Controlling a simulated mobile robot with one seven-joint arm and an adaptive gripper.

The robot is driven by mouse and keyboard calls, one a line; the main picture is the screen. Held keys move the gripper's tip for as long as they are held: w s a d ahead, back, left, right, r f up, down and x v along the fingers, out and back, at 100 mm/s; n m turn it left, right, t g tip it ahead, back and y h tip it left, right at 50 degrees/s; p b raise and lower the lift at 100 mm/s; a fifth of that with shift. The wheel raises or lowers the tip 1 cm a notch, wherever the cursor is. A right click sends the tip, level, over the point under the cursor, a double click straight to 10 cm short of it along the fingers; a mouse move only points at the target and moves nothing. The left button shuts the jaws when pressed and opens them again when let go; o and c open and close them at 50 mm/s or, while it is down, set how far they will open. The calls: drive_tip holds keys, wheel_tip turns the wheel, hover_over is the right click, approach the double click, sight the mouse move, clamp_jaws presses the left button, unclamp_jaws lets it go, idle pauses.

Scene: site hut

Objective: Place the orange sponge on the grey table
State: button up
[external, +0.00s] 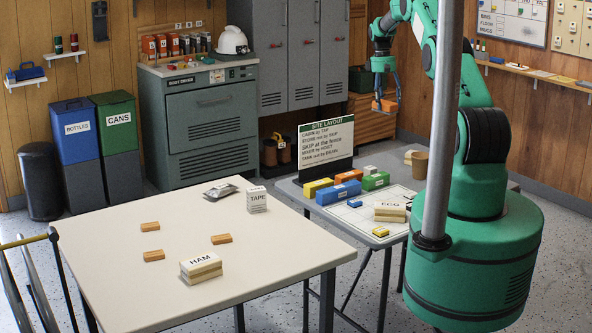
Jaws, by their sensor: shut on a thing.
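My gripper (385,92) is shut on an orange sponge (384,106). It holds the sponge in the air, high above and behind the grey table as the picture shows it. The grey table (292,187) is the folding table at centre right, and no orange sponge shows on it. Three similar orange blocks, at the left (149,226), front left (153,255) and right (221,239), lie on the cream table (110,290).
The grey table holds a site layout sign (325,145), yellow (318,187), orange (349,176), blue (338,192) and green (376,181) blocks, a white sheet (365,218), an EGG sandwich (390,212) and a brown cup (420,165). A metal pole (442,110) crosses the view.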

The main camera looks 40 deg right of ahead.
hover_over(385, 165)
drive_tip(key=w, duration=0.1)
wheel_tip(385, 165, down, 12)
drive_tip(key=f, duration=0.1)
drive_tip(key=shift+d+r, duration=0.1)
drive_tip(key=shift+r, duration=0.05)
drive_tip(key=shift+f+b, duration=0.3)
drive_tip(key=shift+f, duration=2.8)
drive_tip(key=shift+f, duration=1.9)
drive_tip(key=shift+f+b, duration=0.2)
drive_tip(key=shift+b, duration=0.15)
drive_tip(key=o, duration=0.9)
drive_tip(key=shift+o, duration=0.2)
